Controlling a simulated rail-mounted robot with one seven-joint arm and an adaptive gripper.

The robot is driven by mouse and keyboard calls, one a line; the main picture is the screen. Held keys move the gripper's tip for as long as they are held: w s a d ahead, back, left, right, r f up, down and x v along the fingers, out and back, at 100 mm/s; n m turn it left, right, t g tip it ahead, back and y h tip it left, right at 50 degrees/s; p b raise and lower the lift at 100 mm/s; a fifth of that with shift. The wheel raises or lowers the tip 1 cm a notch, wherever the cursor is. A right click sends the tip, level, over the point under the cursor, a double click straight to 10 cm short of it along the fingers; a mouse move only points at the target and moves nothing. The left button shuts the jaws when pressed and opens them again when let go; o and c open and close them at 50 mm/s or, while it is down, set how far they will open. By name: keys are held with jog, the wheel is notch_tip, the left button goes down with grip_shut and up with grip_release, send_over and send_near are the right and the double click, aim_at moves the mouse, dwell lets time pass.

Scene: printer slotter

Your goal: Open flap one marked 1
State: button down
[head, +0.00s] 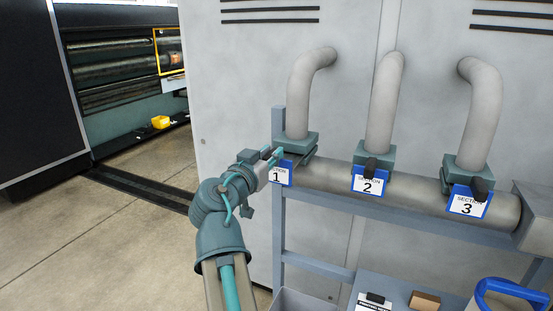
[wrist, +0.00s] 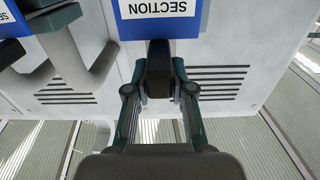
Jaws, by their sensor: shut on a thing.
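Flap one shows its blue-edged sign marked 1 (head: 279,176) at the leftmost pipe fitting in the head view. My gripper (head: 274,157) reaches it from the left, and its handle is hidden there behind the fingers. In the wrist view, my gripper (wrist: 160,88) has its two fingers on either side of a black handle (wrist: 159,62), shut on it. A blue-edged sign (wrist: 160,12) reading SECTION, upside down, sits just beyond the handle; its number is out of frame.
Flap 2 (head: 368,182) and flap 3 (head: 468,204) with black handles stand to the right along the grey horizontal pipe (head: 325,178). A blue-grey frame (head: 277,235) runs below. A brown block (head: 424,301) and a blue handle (head: 510,288) lie lower right. Floor at left is clear.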

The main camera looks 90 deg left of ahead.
jog(key=v, duration=0.2)
jog(key=shift+s+d+b, duration=0.15)
jog(key=shift+d+b, duration=0.1)
jog(key=shift+b, duration=0.1)
jog(key=c, duration=1)
grip_release()
jog(key=v, duration=0.7)
jog(key=shift+d, duration=0.2)
